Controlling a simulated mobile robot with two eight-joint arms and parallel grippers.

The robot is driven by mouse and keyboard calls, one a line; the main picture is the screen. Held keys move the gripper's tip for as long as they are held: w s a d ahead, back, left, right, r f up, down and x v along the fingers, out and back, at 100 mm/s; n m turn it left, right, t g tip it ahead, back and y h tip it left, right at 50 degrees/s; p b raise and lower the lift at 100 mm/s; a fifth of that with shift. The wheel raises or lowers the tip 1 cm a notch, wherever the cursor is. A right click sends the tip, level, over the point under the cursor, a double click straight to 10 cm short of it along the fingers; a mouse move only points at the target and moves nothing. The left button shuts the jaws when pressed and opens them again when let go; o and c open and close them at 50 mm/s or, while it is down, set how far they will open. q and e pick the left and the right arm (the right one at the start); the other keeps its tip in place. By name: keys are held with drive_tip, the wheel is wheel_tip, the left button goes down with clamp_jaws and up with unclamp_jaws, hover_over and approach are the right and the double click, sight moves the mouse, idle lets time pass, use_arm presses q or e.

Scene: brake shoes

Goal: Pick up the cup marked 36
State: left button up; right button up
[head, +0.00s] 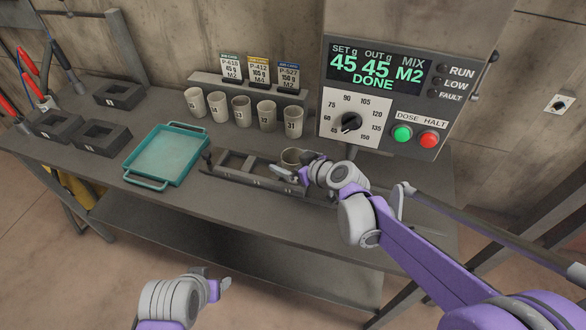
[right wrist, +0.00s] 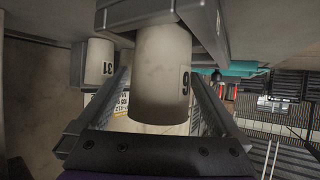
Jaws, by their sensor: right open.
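In the right wrist view, the cup (right wrist: 162,70) is between the two fingers of my right gripper (right wrist: 163,85), which are open with a finger on each side. Its mark is turned and only partly visible; one digit, like a 6 or 9, shows, so I cannot read the full number. My left gripper (head: 222,284) is low in front of the bench, apart from the cups; its jaw opening is unclear.
Several marked cups stand in a row at the back, including cup 31 (head: 293,122), also visible in the right wrist view (right wrist: 99,62). A teal tray (head: 147,183) and dark blocks (head: 119,94) are left. The dispenser (head: 400,88) reads DONE above the bench.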

drive_tip(key=shift+x, duration=0.9)
drive_tip(key=shift+d+r, duration=0.1)
drive_tip(key=c, duration=1.4)
drive_tip(key=shift+r, duration=0.1)
